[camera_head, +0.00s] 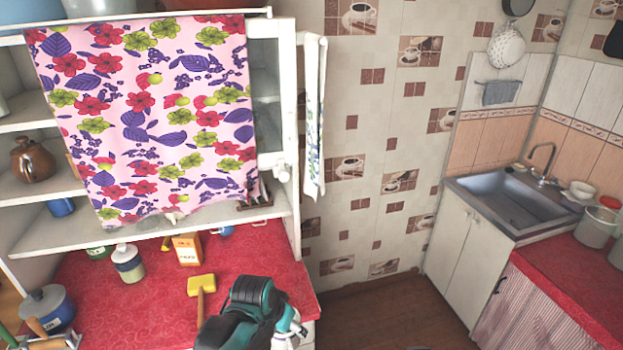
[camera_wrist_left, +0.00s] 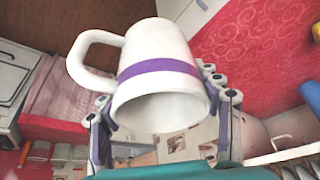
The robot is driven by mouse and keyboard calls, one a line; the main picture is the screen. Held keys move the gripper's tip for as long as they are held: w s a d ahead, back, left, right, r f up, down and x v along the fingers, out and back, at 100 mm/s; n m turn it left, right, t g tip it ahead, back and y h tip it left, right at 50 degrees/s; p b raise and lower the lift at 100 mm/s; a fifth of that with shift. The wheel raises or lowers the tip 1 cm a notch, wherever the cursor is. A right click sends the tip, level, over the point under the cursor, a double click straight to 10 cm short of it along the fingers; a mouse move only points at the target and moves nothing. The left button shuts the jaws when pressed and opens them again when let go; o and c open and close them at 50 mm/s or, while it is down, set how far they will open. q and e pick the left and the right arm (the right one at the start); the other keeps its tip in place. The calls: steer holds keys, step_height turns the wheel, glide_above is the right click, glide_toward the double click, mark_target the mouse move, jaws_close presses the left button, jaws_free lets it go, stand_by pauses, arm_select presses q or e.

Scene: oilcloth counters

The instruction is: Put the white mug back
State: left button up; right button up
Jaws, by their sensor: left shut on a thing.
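The white mug (camera_wrist_left: 155,72) has a purple band and a handle. In the left wrist view its open mouth faces the camera and its handle points to the left. My left gripper (camera_wrist_left: 158,98) is shut on the mug's body, with a finger on either side. The red counter shows behind the mug in that view. In the head view my left arm is at the bottom centre, by the counter's right end; its wrist hides most of the gripper and mug. My right gripper is in neither view.
A red counter (camera_head: 150,315) holds a yellow-headed tool (camera_head: 201,285), an orange box (camera_head: 187,249), a jar (camera_head: 127,262) and a blue pot (camera_head: 48,307). A floral cloth (camera_head: 150,110) hangs over the white shelves (camera_head: 130,238). A sink (camera_head: 515,197) stands at the right, across open floor.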

arm_select(q)
steer(key=shift+n, duration=0.5)
steer(key=f, duration=0.1)
steer(key=a+f+b, duration=0.1)
steer(key=w+a+f, duration=0.1)
steer(key=f, duration=0.1)
steer(key=s+a+f+n+y+b, duration=0.1)
steer(key=a+f+n+b, duration=0.3)
steer(key=a+f, duration=0.5)
step_height(320, 180, down, 5)
steer(key=y+b, duration=0.1)
steer(key=b, duration=0.1)
steer(key=shift+s+a+b, duration=0.35)
steer(key=shift+b, duration=0.05)
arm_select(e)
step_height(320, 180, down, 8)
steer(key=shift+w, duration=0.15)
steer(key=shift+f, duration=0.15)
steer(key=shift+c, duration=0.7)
arm_select(q)
steer(key=shift+a, duration=0.1)
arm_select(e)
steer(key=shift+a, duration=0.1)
